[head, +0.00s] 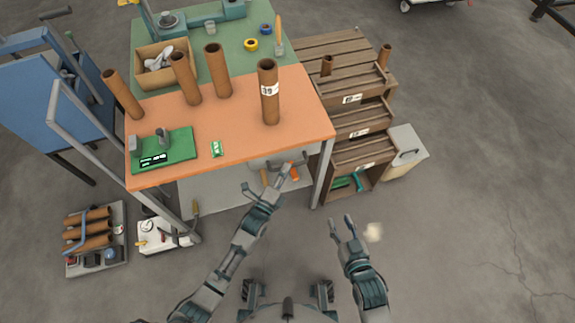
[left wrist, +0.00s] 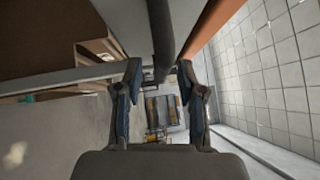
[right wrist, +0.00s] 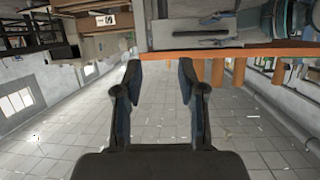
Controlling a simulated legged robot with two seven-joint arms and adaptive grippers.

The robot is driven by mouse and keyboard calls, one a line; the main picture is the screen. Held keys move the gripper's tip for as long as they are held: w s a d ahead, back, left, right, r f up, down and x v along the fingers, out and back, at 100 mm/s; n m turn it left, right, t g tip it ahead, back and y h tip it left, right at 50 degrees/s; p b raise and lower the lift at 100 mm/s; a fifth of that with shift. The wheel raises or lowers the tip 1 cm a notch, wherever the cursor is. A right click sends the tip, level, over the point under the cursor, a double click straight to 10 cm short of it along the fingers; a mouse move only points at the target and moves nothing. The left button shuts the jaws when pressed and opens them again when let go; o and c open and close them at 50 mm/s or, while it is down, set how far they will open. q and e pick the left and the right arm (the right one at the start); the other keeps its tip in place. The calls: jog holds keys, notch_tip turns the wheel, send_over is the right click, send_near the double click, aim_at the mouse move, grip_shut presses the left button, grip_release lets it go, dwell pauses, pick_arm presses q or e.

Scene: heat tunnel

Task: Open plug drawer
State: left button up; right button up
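A pale drawer front (head: 262,162) shows under the front edge of the orange-topped table, with a dark bar handle (head: 288,162) on it. No label naming it as the plug drawer is readable. My left gripper (head: 265,183) is just in front of this handle, under the table edge. In the left wrist view its fingers are apart, and a dark bar (left wrist: 161,40) runs between the fingertips; I see no clear contact. My right gripper (head: 342,218) is open and empty, low over the floor to the right; it also shows in the right wrist view (right wrist: 159,75).
A wooden drawer cabinet (head: 345,151) with labelled fronts stands right of the table, beside a pale box (head: 404,158). A table leg (head: 322,172) stands between my grippers. Brown tubes, one marked 39 (head: 269,105), stand on the table.

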pick_arm(q)
jog(key=shift+x, duration=0.8)
jog(key=shift+w+d, duration=0.1)
jog(key=shift+d, duration=0.05)
pick_arm(e)
jog(key=shift+w+a+r+t, duration=0.15)
jog(key=shift+w+r+t, duration=0.15)
jog(key=shift+r+t, duration=0.25)
pick_arm(q)
grip_shut()
